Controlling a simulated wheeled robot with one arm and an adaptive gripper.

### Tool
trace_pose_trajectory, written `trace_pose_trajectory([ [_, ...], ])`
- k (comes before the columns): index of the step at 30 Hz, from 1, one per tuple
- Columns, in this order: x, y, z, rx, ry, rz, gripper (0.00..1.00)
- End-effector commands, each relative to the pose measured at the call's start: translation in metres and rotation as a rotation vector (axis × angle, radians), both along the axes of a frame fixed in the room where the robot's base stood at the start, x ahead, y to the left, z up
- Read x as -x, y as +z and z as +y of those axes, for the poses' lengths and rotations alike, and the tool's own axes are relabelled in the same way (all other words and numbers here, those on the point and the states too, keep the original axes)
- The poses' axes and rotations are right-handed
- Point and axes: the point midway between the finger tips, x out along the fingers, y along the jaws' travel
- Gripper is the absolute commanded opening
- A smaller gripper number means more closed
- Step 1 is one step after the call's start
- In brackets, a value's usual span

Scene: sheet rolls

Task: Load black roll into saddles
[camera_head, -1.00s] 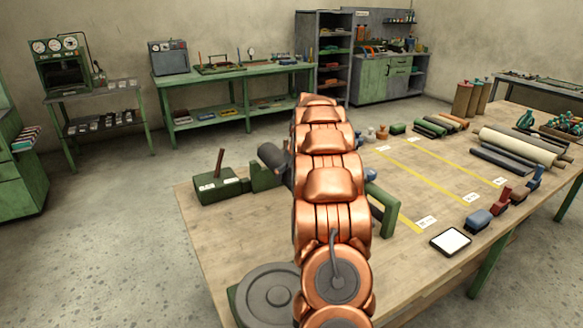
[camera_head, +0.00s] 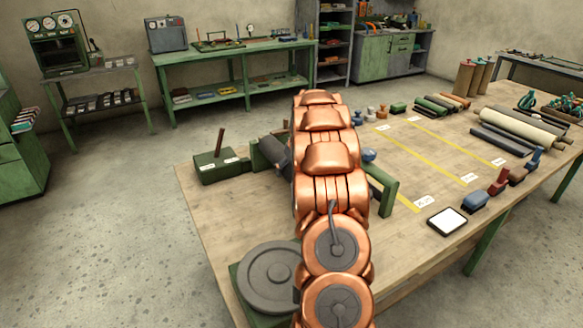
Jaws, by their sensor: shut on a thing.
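The black roll (camera_head: 274,151) shows only at its left end, just left of my copper arm. It overlaps the left green saddle (camera_head: 257,163) in the picture; I cannot tell whether it touches it. The right green saddle (camera_head: 387,190) shows to the right of my arm. The middle of the roll and its other end are hidden behind the arm. My gripper is hidden behind the arm as well.
A green box with a lever (camera_head: 216,167) stands left of the saddles. A grey disc (camera_head: 268,276) lies at the near left. A white-faced pad (camera_head: 447,221) and blue block (camera_head: 475,201) sit right. Several rolls (camera_head: 520,126) lie at the back right.

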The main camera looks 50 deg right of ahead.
Motion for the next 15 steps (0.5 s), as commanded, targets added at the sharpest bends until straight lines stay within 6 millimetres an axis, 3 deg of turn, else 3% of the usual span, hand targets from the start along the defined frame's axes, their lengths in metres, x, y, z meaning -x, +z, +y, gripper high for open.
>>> trace_pose_trajectory([
  [15, -0.0013, -0.0062, -0.0009, 0.004, -0.001, -0.006, 0.23],
])
